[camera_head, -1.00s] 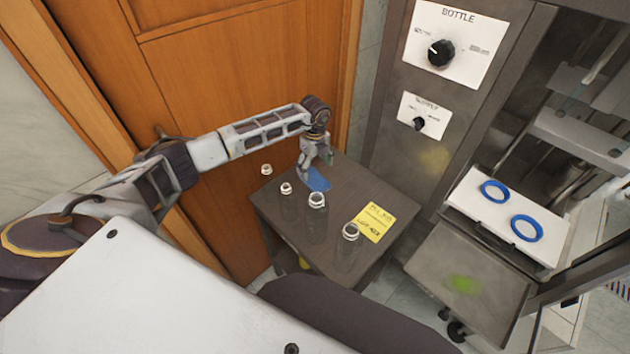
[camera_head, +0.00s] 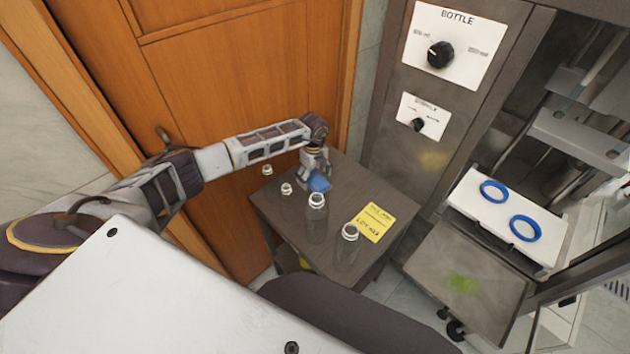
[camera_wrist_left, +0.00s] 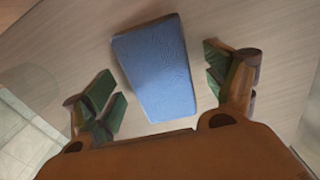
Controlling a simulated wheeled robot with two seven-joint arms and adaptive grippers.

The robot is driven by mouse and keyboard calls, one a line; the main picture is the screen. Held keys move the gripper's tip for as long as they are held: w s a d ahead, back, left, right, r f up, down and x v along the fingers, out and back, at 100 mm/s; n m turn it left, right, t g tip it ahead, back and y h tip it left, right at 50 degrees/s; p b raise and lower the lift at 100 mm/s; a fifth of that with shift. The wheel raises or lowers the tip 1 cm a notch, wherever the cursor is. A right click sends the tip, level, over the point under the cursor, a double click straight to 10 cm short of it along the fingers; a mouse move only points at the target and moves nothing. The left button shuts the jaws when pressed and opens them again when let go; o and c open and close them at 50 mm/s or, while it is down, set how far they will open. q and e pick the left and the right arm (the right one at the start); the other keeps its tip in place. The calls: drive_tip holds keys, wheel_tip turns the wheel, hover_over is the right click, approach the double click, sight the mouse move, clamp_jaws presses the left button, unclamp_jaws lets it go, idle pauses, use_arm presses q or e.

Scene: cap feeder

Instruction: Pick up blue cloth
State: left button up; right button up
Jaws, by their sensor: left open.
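The blue cloth (camera_head: 319,183) lies on the small dark table (camera_head: 283,215), near its back edge. In the left wrist view the cloth (camera_wrist_left: 156,68) is a flat blue piece between the two green-padded fingers. My left gripper (camera_head: 312,181) is down over the cloth. In the left wrist view my left gripper (camera_wrist_left: 160,92) is open, with one finger on each side of the cloth and gaps between them. My right gripper is not in view.
Two clear bottles (camera_head: 316,212) (camera_head: 347,246) stand on the table in front of the cloth. White caps (camera_head: 286,188) (camera_head: 267,170) are at the left. A yellow note (camera_head: 374,222) lies right. The machine (camera_head: 465,130) with blue rings (camera_head: 525,228) stands further right.

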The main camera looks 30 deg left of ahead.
sight(314, 178)
use_arm(q)
drive_tip(key=shift+f, duration=0.1)
drive_tip(key=shift+c, duration=0.4)
drive_tip(key=c, duration=0.9)
wheel_tip(314, 178, up, 10)
drive_tip(key=shift+b, duration=0.3)
drive_tip(key=o, duration=0.3)
drive_tip(key=c, duration=0.3)
